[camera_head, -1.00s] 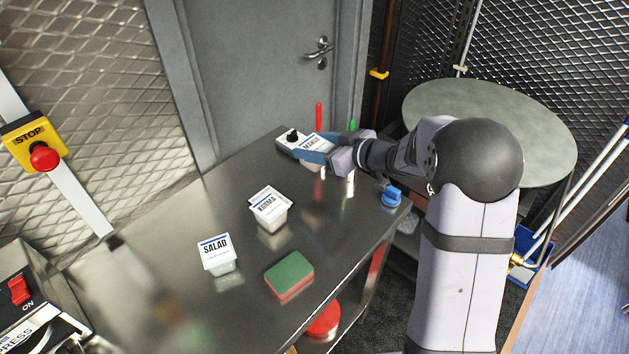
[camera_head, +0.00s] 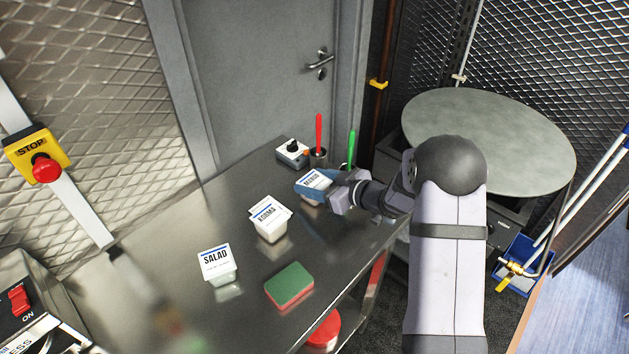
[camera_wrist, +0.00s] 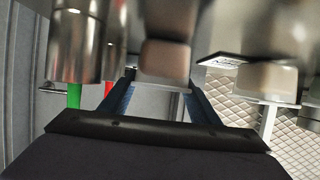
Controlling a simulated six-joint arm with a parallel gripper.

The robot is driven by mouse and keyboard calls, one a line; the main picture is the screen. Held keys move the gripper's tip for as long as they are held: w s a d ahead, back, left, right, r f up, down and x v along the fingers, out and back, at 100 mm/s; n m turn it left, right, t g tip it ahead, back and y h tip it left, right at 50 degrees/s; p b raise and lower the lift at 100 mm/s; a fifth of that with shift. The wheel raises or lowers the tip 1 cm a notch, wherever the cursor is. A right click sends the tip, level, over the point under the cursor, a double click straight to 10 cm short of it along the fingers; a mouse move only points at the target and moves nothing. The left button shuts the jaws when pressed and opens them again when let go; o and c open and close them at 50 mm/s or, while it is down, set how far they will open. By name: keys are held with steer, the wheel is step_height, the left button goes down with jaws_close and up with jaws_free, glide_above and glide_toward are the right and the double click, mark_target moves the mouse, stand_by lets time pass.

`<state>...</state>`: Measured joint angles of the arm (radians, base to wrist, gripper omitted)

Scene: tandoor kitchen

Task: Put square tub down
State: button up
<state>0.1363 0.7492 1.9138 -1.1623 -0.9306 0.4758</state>
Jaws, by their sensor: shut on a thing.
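My gripper (camera_head: 314,190) has blue fingers shut on a white square tub (camera_head: 313,178) with a blue-striped, lettered label that is too small to read surely. The held tub is upright, low over the steel table (camera_head: 345,245); I cannot tell whether its base touches the steel. In the wrist view, which shows the scene upside down, the tub (camera_wrist: 165,62) sits between the two fingers (camera_wrist: 160,98). A KORMA tub (camera_head: 268,222) stands to its left and nearer. A SALAD tub (camera_head: 217,264) stands further left.
A green-and-red sponge (camera_head: 289,285) lies at the front. Behind the held tub are a knob box (camera_head: 292,152), and metal cups with a red-handled tool (camera_head: 318,133) and a green-handled tool (camera_head: 351,147). A round grey table (camera_head: 490,140) is at right. Steel between the held tub and sponge is clear.

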steer(key=shift+f, duration=0.1)
steer(key=o, duration=1.2)
steer(key=shift+d, duration=0.1)
steer(key=b+v, duration=0.2)
steer(key=v, duration=1)
